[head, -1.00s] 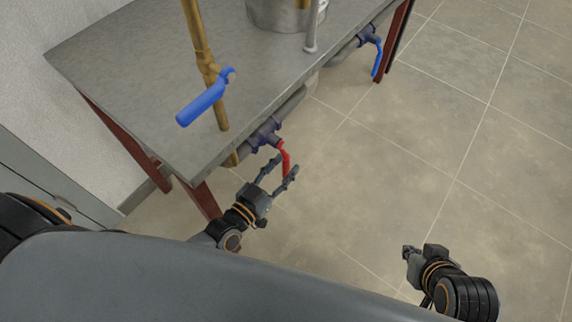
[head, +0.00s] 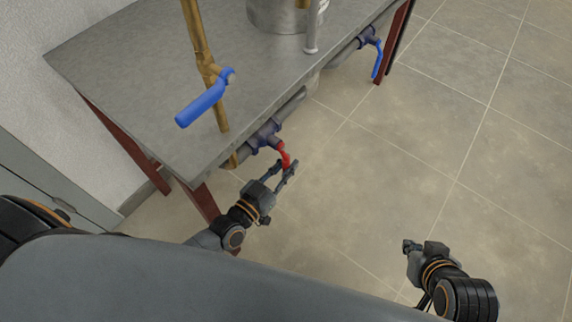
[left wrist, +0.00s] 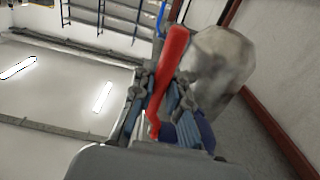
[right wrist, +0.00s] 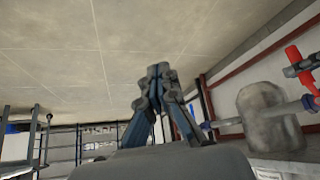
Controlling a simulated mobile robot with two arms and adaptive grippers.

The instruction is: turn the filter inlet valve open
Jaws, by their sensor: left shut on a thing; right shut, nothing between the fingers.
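A red valve handle (head: 284,153) hangs from a dark blue valve body (head: 264,135) on the pipe along the table's front edge. My left gripper (head: 286,169) is shut on the red handle near its lower end. In the left wrist view, the red handle (left wrist: 171,58) stands between the fingers; it also shows in the right wrist view (right wrist: 298,62). My right gripper (head: 411,247) is shut and empty, apart from everything, over the floor at right; its fingertips meet in the right wrist view (right wrist: 158,80). No label shows which valve is the filter inlet.
A blue lever (head: 203,102) sits on a brass pipe (head: 195,35) above the metal table (head: 130,75). Another blue-handled valve (head: 377,58) is at the table's far end. A metal vessel (head: 283,15) stands on the table. The tiled floor (head: 450,150) at right is clear.

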